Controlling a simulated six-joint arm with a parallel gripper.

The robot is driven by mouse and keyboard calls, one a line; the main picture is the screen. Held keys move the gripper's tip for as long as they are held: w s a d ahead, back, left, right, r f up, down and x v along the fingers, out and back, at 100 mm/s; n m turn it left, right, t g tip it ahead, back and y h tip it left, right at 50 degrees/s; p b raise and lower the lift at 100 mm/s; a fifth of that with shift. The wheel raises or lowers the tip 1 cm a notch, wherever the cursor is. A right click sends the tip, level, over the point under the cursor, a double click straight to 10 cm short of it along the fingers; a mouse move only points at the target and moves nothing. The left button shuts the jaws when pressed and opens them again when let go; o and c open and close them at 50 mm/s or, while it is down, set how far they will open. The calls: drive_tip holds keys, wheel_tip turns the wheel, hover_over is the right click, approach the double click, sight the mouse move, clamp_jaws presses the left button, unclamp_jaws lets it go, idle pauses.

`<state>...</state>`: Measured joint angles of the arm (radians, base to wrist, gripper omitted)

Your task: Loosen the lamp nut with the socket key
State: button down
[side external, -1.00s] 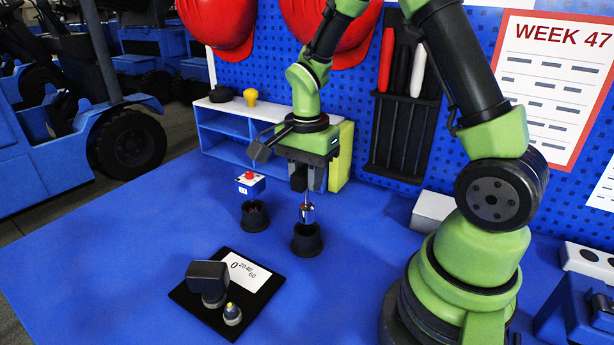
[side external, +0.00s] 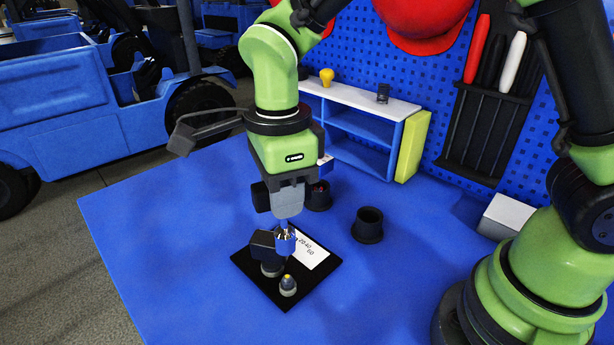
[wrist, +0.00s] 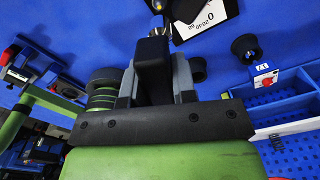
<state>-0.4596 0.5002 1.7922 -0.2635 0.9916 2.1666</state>
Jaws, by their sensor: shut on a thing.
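My gripper (side external: 287,210) is shut on the socket key (side external: 285,243), whose shiny metal socket points down. In the wrist view the fingers (wrist: 155,85) close around a dark block that looks like the key's handle (wrist: 152,55). A small grey piece with a yellow tip, apparently the lamp nut (side external: 288,287), stands upright on the board, just below the socket in the picture. Whether they touch is hard to tell; they look apart.
A white card (side external: 312,250) lies on the board. A blue shelf (side external: 362,125) stands behind, with a white box (side external: 507,216) at right. The blue table's front left is clear.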

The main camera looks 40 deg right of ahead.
sight(284, 230)
drive_tip(key=shift+f, duration=2.55)
drive_tip(key=shift+f, duration=1.55)
drive_tip(key=n, duration=0.6)
drive_tip(key=shift+n, duration=0.4)
drive_tip(key=n, duration=0.6)
drive_tip(key=shift+r, duration=2.05)
